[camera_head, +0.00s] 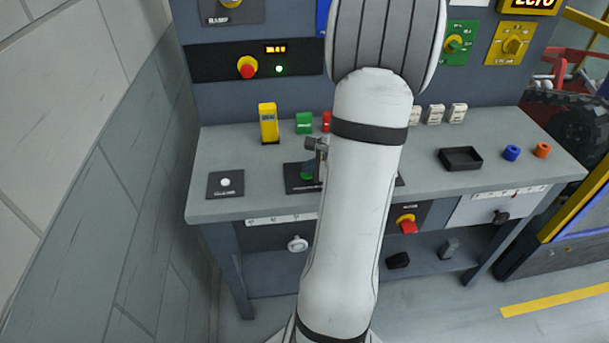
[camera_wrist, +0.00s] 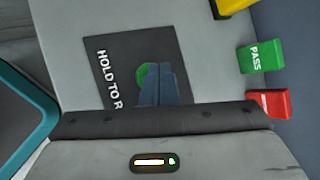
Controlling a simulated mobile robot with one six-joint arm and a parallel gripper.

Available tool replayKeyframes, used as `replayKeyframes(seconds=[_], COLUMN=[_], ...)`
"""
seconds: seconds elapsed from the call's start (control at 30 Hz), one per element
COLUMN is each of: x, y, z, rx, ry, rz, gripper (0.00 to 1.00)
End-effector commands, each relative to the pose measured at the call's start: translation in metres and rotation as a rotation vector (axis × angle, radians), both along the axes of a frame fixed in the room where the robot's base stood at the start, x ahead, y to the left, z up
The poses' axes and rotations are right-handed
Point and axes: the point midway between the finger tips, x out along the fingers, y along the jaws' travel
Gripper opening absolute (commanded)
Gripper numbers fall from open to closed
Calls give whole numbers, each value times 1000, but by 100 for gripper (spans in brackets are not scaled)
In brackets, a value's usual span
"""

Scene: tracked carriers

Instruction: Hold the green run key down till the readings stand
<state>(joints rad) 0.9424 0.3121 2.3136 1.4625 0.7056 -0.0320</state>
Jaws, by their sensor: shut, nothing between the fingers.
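The green run key (camera_head: 307,175) sits on a dark plate (camera_head: 293,185) on the bench top, partly hidden by my gripper (camera_head: 318,158) and arm. In the wrist view the key (camera_wrist: 142,74) shows as a green edge beside and behind the fingers of my gripper (camera_wrist: 158,68). The plate (camera_wrist: 108,50) there reads "HOLD TO R", the rest being covered. My gripper is shut and empty, its tips over the key. I cannot tell whether they touch or press it. A small amber display (camera_head: 276,48) is lit on the back panel, its digits too small to read surely.
A yellow block (camera_head: 268,122), a green PASS block (camera_head: 304,123) and a red block (camera_head: 326,122) stand behind the key. A CLEAR button plate (camera_head: 225,184) lies left. A red knob (camera_head: 247,67) is on the back panel. A black tray (camera_head: 460,158) lies right.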

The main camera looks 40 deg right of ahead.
Motion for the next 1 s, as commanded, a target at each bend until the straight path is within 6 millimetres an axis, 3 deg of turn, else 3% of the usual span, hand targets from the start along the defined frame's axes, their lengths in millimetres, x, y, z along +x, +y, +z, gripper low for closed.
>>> replayKeyframes(seconds=[1.0], x=[0], y=[0], z=[-8], rx=[-1], ry=[0], rz=[1], gripper=[0])
